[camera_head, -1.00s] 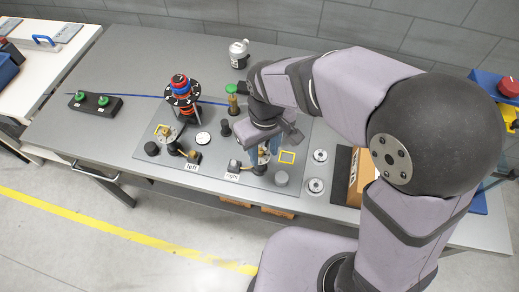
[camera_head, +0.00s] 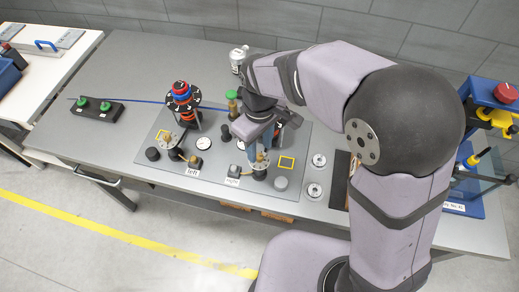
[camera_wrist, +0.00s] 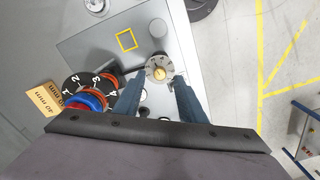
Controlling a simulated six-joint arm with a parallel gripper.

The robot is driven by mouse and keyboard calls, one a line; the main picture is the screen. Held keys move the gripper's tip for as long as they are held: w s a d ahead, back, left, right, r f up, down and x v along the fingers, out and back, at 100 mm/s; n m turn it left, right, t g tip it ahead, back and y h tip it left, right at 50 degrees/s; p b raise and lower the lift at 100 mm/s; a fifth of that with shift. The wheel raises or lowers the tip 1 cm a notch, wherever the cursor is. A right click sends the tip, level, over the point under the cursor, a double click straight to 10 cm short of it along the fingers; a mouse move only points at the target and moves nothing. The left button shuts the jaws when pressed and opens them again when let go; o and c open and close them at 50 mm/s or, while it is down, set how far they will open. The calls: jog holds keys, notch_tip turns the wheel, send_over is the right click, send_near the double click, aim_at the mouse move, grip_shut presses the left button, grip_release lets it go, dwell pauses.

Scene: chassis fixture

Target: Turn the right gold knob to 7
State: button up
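The right gold knob (camera_head: 261,157) sits on its dial behind the "right" label (camera_head: 232,181), partly hidden by my fingers in the head view. The marks are too small to read. My gripper (camera_wrist: 158,82) is open, one blue finger to each side of the knob in the picture. I see no contact with the knob. In the head view my gripper (camera_head: 255,154) is low over the right dial.
The left dial (camera_head: 171,151) stands beside a stack with a numbered disc and red and blue rings (camera_head: 181,91). A second numbered disc (camera_wrist: 80,83) with rings is close to my fingers. A green-topped post (camera_head: 232,95) and a yellow square outline (camera_head: 286,163) are near.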

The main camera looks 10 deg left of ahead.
aim_at(260, 156)
jog(key=shift+f+p, duration=0.4)
jog(key=shift+f, duration=1.25)
jog(key=shift+c, duration=0.6)
grip_shut()
